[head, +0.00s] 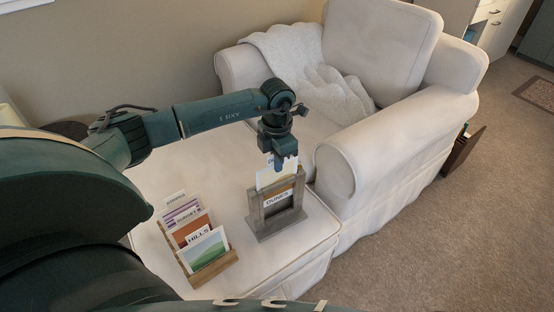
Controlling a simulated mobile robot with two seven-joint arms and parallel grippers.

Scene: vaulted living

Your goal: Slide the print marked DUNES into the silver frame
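The grey, silver-looking frame (251,211) stands upright on the cream cushioned seat. The print marked DUNES (266,179) is partly in it: its white upper part sticks out above the frame's top, and an orange band and the word DUNES show in the opening. My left gripper (279,165) points down directly above the frame and is shut on the print's upper edge. The fingers hide part of that edge. My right gripper is not in view.
A wooden rack (222,264) holding several prints, the front one green and one marked HILLS (199,233), stands left of the frame. The sofa arm (345,160) rises close on the right. A white throw (322,85) lies behind.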

